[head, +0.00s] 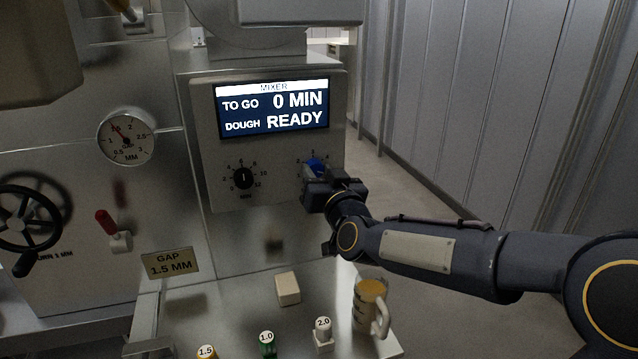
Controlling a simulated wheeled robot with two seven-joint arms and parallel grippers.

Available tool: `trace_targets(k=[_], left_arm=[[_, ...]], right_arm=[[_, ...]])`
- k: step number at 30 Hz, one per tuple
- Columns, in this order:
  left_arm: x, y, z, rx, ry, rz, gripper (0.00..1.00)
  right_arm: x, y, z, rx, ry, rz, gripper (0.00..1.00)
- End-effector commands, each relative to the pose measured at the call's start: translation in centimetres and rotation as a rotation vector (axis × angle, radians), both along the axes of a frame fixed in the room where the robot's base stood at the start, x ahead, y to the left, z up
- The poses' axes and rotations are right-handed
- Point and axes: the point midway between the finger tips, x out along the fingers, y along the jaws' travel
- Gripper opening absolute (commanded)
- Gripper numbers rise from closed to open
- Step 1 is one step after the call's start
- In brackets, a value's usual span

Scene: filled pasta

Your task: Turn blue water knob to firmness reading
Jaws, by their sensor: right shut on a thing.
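The blue water knob (315,165) is on the right of the mixer's front panel, below the display. My right gripper (318,180) is shut on this knob and hides most of it and part of its dial numbers. The mixer display (272,108) reads TO GO 0 MIN and DOUGH READY. No separate firmness figure shows on it. The knob's pointer setting cannot be read behind the gripper. My left gripper is not in view.
A black knob (243,178) sits left on the panel. A round gauge (127,136), a red-handled lever (107,222) and a black handwheel (28,218) are further left. Below are a beige block (288,289), numbered pieces (323,334) and a jug (369,305) under my right arm.

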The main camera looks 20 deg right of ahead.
Motion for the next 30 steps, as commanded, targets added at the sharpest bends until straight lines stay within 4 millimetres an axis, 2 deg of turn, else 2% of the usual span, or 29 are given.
trace_targets(k=[9,26,27,30], left_arm=[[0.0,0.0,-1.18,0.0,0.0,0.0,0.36],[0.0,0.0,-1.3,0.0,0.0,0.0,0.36],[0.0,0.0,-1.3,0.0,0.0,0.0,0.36],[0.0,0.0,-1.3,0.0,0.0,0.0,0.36]], right_arm=[[0.0,0.06,-0.2,0.128,0.007,0.002,0.1],[0.0,0.04,-0.14,0.158,0.009,0.002,0.1],[0.0,0.03,-0.13,0.158,0.009,0.002,0.37],[0.0,0.02,-0.11,0.157,0.008,0.001,0.5]])
